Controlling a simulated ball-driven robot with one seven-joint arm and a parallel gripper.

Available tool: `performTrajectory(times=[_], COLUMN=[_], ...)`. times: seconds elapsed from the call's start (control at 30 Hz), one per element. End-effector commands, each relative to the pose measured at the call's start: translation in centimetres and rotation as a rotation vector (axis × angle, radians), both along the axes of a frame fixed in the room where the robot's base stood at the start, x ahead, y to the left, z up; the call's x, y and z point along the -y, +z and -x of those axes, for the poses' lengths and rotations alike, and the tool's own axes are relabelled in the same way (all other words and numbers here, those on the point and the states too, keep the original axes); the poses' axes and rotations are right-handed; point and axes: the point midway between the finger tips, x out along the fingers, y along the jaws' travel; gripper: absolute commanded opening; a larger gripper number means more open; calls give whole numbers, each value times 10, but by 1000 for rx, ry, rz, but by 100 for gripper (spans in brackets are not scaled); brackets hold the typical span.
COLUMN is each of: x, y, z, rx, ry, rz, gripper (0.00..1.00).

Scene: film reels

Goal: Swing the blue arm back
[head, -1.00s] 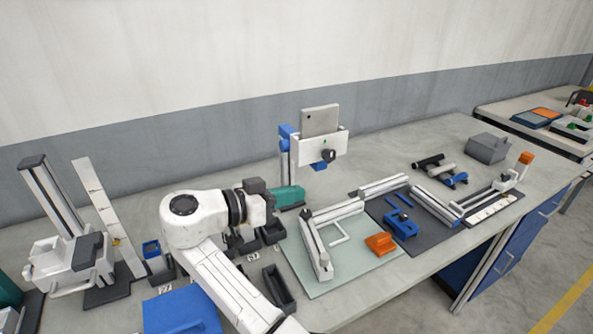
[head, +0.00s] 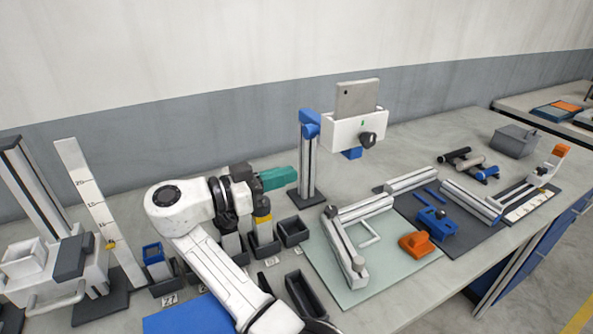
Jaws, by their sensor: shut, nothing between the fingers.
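The blue arm (head: 311,122) sits on top of an upright grey post (head: 307,165) at the back of the bench. It stretches towards a white holder (head: 345,133) carrying a grey plate (head: 357,98) and a dark knob (head: 367,139). Part of the blue arm is hidden behind the holder. My gripper (head: 294,176), with a teal body, is shut and empty. It is beside the post on its left, lower than the blue arm; its fingertips are small and hard to make out. I cannot tell whether it touches the post.
Black bins (head: 293,231) stand below my gripper. A pale green mat (head: 385,273) holds a white clamp frame and an orange block (head: 416,244). A white scale board (head: 95,205) stands at left. Bare bench lies behind the post, on the right.

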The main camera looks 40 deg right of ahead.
Motion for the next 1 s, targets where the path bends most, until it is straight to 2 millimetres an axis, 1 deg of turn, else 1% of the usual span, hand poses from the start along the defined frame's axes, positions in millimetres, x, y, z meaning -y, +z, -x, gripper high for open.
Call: performTrajectory(times=[0.03,0.4,0.6,0.8,1.0], x=[9,78,106,119,121], y=[3,4,4,1,0], z=[3,23,31,34,35], rx=[-1,-2,-2,-1,-1], ry=[-2,-2,-1,1,1], rz=[0,0,-1,0,0], gripper=[0,0,0,0,0])
